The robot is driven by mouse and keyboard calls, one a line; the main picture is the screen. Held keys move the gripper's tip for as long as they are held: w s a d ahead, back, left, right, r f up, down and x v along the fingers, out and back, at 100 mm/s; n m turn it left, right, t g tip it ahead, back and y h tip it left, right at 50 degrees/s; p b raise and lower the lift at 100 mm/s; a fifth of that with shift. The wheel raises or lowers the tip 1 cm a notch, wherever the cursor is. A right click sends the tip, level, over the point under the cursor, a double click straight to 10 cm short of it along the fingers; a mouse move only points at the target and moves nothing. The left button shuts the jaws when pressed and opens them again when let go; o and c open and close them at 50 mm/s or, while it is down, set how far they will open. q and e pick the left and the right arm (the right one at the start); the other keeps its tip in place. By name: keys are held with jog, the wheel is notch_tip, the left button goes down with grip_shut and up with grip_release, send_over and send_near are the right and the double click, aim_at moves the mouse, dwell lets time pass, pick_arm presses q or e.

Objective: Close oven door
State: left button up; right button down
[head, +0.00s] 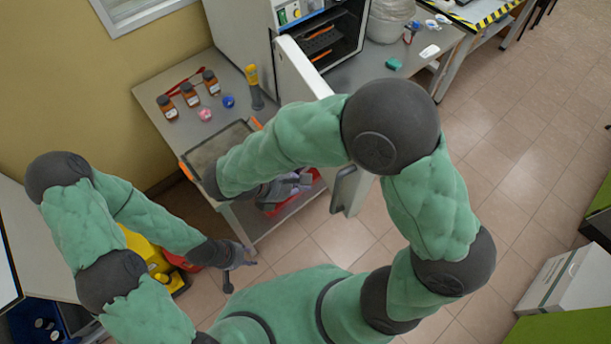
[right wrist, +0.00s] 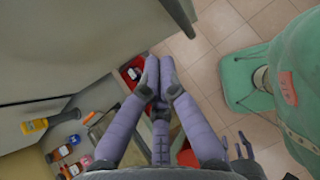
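The oven (head: 340,38) stands on the bench at the top of the head view, with its dark inside showing. Its pale door (head: 305,72) is swung open toward me, its lower part partly hidden by my right arm; a dark handle (head: 343,188) shows near its front end. My right gripper (head: 290,187) is left of the door, partly hidden by the arm. In the right wrist view its fingers (right wrist: 158,85) are drawn together at the tips, with nothing visible between them. My left gripper (head: 238,268) hangs low, left of centre, fingers spread and empty.
A red bin (head: 310,185) is below. A yellow object (head: 145,250) is on the floor. Open floor lies right of my right arm.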

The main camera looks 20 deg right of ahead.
jog(key=w+d+f+b, duration=0.1)
jog(key=d+f, duration=0.4)
jog(key=d, duration=0.4)
jog(key=shift+w+d+f, duration=0.25)
jog(key=shift+f, duration=0.05)
